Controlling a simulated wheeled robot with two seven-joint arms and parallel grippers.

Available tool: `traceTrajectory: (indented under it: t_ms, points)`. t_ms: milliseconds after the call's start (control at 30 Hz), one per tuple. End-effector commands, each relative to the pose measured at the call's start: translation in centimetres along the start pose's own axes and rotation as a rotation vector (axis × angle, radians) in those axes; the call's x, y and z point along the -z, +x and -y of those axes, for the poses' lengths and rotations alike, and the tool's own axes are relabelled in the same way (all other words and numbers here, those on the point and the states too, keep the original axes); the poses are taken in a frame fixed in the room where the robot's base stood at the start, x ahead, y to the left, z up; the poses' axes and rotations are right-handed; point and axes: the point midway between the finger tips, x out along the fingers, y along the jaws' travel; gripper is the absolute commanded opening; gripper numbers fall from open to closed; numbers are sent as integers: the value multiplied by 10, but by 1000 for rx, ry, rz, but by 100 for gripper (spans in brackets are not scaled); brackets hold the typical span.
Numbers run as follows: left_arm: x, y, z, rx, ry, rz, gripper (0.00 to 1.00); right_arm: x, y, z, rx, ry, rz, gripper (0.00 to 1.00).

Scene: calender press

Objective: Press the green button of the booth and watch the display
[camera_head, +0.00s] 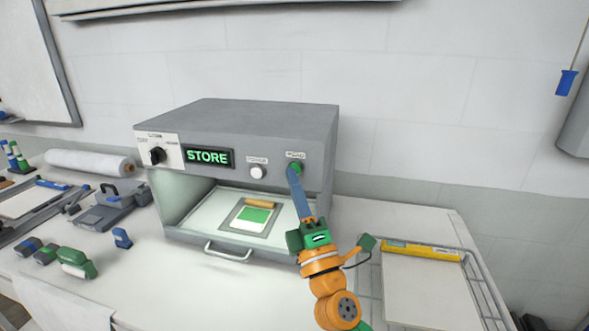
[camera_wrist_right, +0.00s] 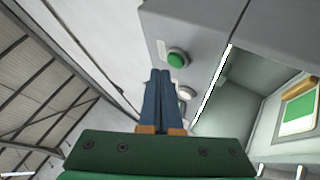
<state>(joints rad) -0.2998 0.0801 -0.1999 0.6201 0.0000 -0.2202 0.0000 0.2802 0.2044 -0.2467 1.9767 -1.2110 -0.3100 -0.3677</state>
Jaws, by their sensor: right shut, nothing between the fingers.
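The grey booth (camera_head: 240,112) stands on the white table against the wall. Its display (camera_head: 208,157) reads STORE in green letters. The green button (camera_head: 296,168) is at the right of the booth's front panel; it also shows in the right wrist view (camera_wrist_right: 177,58). My right gripper (camera_head: 293,172) is shut and empty, its blue fingertips (camera_wrist_right: 160,74) at the lower edge of the green button in the head view. In the wrist view the tips appear just short of the button; I cannot tell whether they touch it. My left gripper is not in view.
A white button (camera_head: 257,172) sits left of the green one, and a black knob (camera_head: 157,155) at far left. Inside the open booth lies a plate with a green-and-white piece (camera_head: 254,216). A wire rack (camera_head: 425,285) stands at right; tools and a roll (camera_head: 90,163) lie left.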

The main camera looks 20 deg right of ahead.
Motion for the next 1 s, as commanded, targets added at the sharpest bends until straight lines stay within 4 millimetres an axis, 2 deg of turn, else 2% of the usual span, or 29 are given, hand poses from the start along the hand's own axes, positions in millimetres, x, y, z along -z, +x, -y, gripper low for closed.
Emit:
traceTrajectory:
  t_ms: [1000]
  points:
    - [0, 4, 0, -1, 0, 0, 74, -6, 8, 6, 0, 0, 0, 0]
